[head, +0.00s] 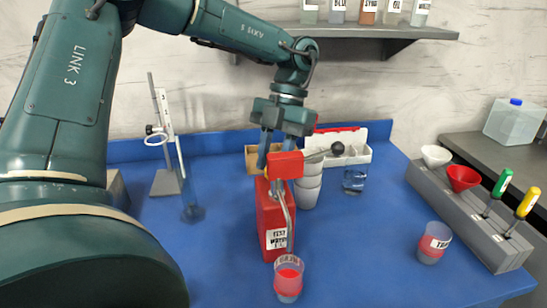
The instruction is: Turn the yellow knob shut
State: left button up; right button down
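A red box-shaped dispenser (271,222) with a white label stands on the blue table. It has a red head block (285,166) and a curved grey spout (287,205). A small bit of yellow (262,177) shows at the left of the head, perhaps the knob; the rest is hidden. A labelled beaker (288,278) with red liquid stands in front, near the spout. My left gripper (277,155) is at the dispenser's head from above and behind. Its fingers are apart, but the head hides part of them, so I cannot tell whether they hold anything. My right gripper is not in view.
Stacked white cups (308,186) stand close behind the dispenser. A blue-tinted glass (354,180), a stand (165,150) with a cylinder and another red beaker (433,243) are on the table. A grey tool rack (470,215) is at right. The table between is clear.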

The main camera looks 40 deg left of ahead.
pick_arm(q)
jog(key=shift+o, duration=1.4)
jog(key=p+v, duration=0.1)
jog(key=v, duration=1.2)
jog(key=shift+p, duration=0.4)
jog(key=shift+r, duration=0.1)
